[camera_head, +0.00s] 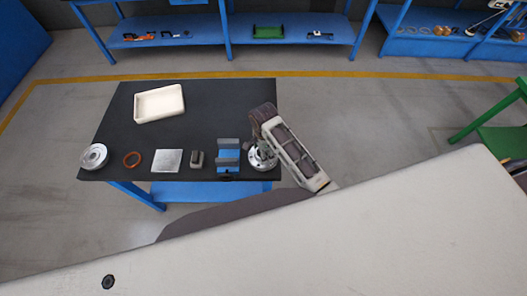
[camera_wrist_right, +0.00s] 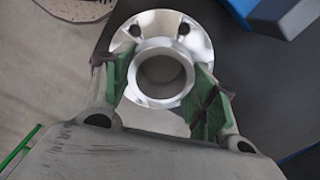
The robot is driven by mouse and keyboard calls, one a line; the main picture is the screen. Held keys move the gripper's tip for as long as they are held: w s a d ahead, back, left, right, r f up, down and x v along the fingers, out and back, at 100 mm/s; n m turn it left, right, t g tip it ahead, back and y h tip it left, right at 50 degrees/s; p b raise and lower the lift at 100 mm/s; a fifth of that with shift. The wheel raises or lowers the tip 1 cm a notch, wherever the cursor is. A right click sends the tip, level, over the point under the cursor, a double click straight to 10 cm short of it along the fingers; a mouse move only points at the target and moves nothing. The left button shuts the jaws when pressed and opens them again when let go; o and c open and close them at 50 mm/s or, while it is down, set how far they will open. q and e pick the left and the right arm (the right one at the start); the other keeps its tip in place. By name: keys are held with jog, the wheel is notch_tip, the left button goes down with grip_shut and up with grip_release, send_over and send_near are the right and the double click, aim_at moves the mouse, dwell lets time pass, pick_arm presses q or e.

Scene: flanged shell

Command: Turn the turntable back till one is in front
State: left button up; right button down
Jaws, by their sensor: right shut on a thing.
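A silvery flanged shell (camera_wrist_right: 160,68) with a raised round collar and dark holes in its flange fills the middle of the right wrist view. In the head view the flanged shell (camera_head: 262,158) is partly covered by my right arm, at the table's right front corner. My right gripper (camera_wrist_right: 160,88) is shut on its collar, with a green-padded finger on each side. A round silvery disc with a raised centre (camera_head: 93,157) lies at the table's left front. I cannot tell which round part is the turntable. My left gripper is not in view.
The back right of the tabletop is clear.

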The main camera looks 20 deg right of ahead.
jog(key=shift+s+a+f+m, duration=0.15)
jog(key=shift+s+f+m, duration=0.15)
jog(key=shift+m, duration=0.4)
jog(key=shift+c, duration=2)
grip_release()
jog(key=shift+w+r, duration=0.1)
jog(key=shift+w, duration=0.15)
jog(key=shift+r, duration=0.15)
jog(key=shift+r, duration=0.1)
jog(key=shift+r, duration=3.55)
